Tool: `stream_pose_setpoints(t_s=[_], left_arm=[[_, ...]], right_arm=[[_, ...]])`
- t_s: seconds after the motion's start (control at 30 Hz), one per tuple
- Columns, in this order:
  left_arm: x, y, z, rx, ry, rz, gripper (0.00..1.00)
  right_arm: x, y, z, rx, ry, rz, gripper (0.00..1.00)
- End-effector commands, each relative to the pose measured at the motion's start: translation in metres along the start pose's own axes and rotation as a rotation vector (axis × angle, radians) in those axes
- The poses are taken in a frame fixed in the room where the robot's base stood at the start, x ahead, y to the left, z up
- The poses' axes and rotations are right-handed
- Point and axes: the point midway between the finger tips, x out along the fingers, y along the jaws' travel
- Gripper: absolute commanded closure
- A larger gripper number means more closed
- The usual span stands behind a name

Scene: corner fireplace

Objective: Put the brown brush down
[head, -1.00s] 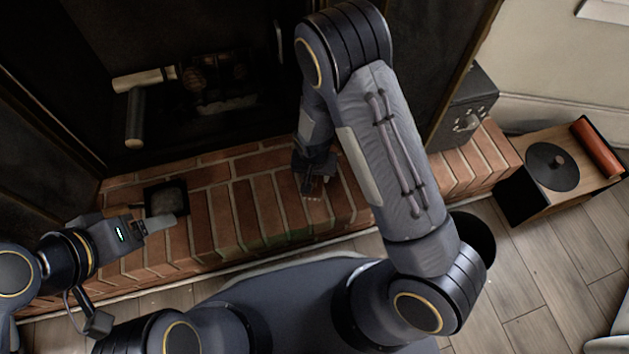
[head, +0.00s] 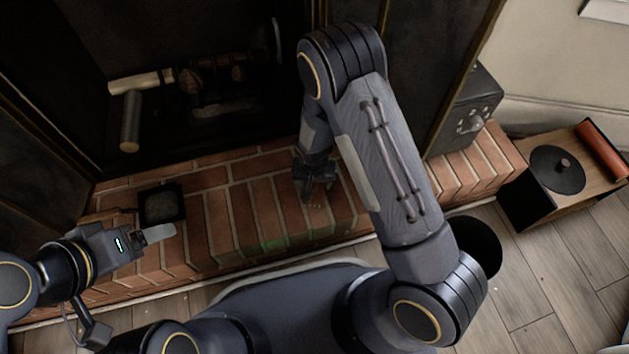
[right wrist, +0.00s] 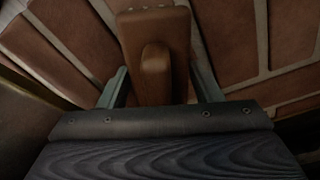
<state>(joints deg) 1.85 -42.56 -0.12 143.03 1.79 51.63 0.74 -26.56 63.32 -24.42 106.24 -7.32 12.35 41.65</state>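The brown brush (right wrist: 155,70) shows in the right wrist view, its wooden body between my two fingers, with brick hearth behind it. My right gripper (right wrist: 160,85) has a finger close against each side of the brush and appears shut on it. In the head view this gripper (head: 315,190) is low over the brick hearth (head: 235,210); the brush there is too dark and hidden to make out. My left gripper (head: 160,235) is at the hearth's left front; only one pale finger shows clearly, so its opening is unclear.
A black square pan (head: 162,203) with a wooden handle lies on the hearth beyond my left gripper. Logs (head: 140,82) lie in the dark fireplace. A black bin (head: 478,246) and a wooden box (head: 560,175) stand at right. The hearth between my grippers is clear.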

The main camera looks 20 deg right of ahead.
Motion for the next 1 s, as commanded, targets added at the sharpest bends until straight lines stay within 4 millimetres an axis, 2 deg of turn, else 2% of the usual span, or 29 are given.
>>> stream_pose_setpoints(t_s=[0.07,0.33,0.47,0.8,1.0], left_arm=[[0.000,0.000,0.000,0.000,0.000,0.000,0.26],[-0.001,0.000,-0.001,0.000,0.000,0.000,0.26],[-0.007,0.003,-0.004,0.000,0.000,0.000,0.26],[-0.037,0.017,-0.019,0.000,0.000,0.000,0.26],[-0.048,0.022,-0.024,0.000,0.000,0.000,0.26]], right_arm=[[0.000,0.000,0.000,0.000,0.000,0.000,0.31],[-0.001,0.000,0.000,0.000,0.000,0.000,0.31],[-0.012,0.000,-0.001,0.000,0.001,-0.001,0.31],[-0.084,-0.001,-0.001,-0.001,0.001,-0.002,0.31],[-0.114,0.000,-0.001,0.000,0.001,-0.001,0.31]])
